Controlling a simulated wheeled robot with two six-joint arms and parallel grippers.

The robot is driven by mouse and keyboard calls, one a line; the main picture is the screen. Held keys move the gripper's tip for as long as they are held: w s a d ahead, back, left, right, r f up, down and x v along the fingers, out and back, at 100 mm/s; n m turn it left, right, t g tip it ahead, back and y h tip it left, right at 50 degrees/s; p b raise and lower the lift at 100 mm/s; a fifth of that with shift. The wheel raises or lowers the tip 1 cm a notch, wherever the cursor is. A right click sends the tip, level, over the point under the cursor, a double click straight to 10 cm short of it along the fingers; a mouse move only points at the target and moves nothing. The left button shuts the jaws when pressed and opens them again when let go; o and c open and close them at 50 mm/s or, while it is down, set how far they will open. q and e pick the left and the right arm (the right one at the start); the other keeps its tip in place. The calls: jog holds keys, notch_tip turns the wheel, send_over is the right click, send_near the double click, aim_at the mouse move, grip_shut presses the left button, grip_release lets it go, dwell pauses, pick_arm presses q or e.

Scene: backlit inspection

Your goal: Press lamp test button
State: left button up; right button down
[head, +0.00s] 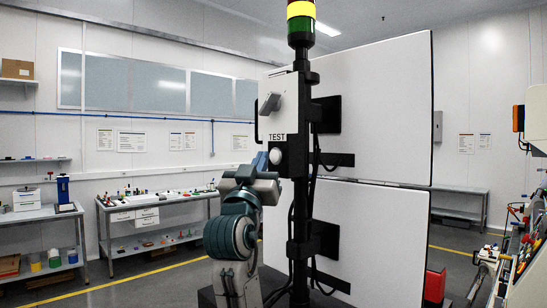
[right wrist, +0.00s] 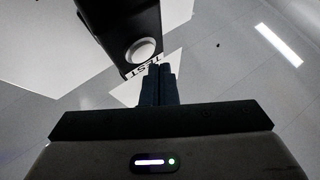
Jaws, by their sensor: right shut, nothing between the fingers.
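The lamp test button (head: 276,155) is a white round cap on a dark mount, under a white TEST label (head: 281,133). In the right wrist view the button (right wrist: 141,50) shows at upper middle, with the label (right wrist: 143,70) close to my fingertips. My right gripper (head: 262,160) is at the button's left in the head view. In the right wrist view its fingers (right wrist: 157,70) are together and empty, with the tips just beneath the button in the picture. A gap to the button's face cannot be judged. My left gripper is not in view.
A stack light (head: 300,12) with a lit yellow section tops the dark post. A white box (head: 275,105) with a grey lever is above the button. Large white panels (head: 370,100) stand to the right, with black cables along the post. Workbenches (head: 155,205) line the back.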

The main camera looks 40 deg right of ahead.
jog(key=shift+d, duration=0.2)
jog(key=shift+d, duration=0.3)
jog(key=shift+d+b, duration=0.3)
jog(key=shift+b, duration=0.15)
dwell(0.7)
dwell(0.4)
jog(key=shift+a, duration=0.8)
jog(key=shift+b, duration=0.3)
jog(key=shift+s+a+b, duration=0.2)
jog(key=shift+a+b, duration=0.4)
jog(key=shift+a, duration=1.85)
